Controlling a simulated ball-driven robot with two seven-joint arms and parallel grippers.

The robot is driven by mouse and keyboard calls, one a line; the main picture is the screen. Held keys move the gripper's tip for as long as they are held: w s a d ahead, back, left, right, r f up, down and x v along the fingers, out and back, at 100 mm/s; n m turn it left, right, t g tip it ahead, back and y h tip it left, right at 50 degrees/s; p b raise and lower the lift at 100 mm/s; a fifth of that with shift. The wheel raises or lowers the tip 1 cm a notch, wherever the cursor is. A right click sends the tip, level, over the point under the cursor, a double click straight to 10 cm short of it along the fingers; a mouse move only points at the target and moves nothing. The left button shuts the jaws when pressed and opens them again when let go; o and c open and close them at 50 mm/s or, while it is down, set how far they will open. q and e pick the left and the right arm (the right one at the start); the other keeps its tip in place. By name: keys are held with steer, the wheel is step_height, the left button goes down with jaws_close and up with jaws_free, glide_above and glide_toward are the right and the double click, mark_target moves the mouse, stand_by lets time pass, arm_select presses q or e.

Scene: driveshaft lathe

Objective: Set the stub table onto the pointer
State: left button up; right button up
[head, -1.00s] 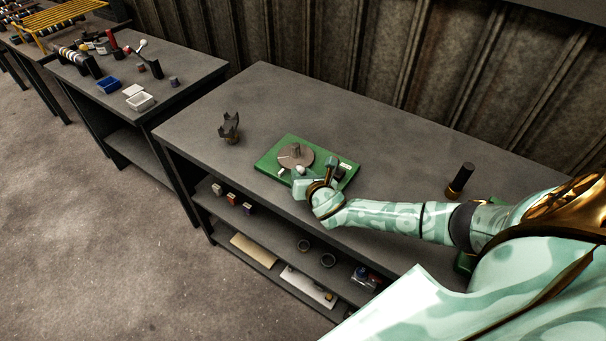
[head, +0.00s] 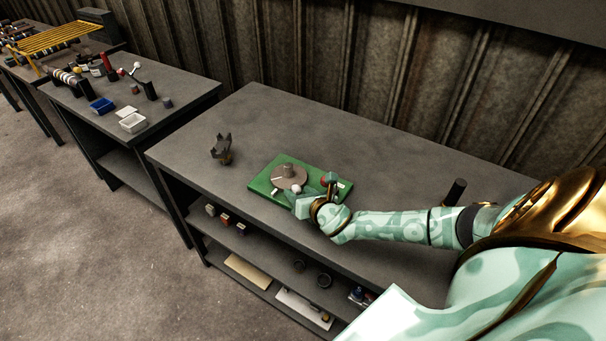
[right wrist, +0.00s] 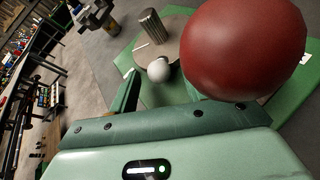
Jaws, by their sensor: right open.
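The stub table is a grey-brown round disc (head: 289,178) with a ribbed metal stub (right wrist: 151,28) at its middle. It sits on a green base plate (head: 262,187). A white line (right wrist: 140,45) marks the disc. A white ball (right wrist: 158,70) stands at its near edge and also shows in the head view (head: 296,189). I cannot clearly tell the pointer; a small white mark on the plate (right wrist: 129,72) may be it. My right gripper (head: 313,191) is open, its fingers pointing at the white ball. A red ball (right wrist: 243,45) hides its right finger in the wrist view. My left gripper is out of view.
A dark pronged part (head: 221,148) stands on the bench left of the plate. A black cylinder (head: 454,192) stands at right, beyond my arm. Shelves under the bench hold small parts. The bench (head: 300,125) behind the plate is clear.

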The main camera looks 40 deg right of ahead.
steer(key=p+v, duration=0.3)
steer(key=v, duration=1.3)
steer(key=shift+s+p, duration=0.2)
steer(key=shift+p, duration=0.15)
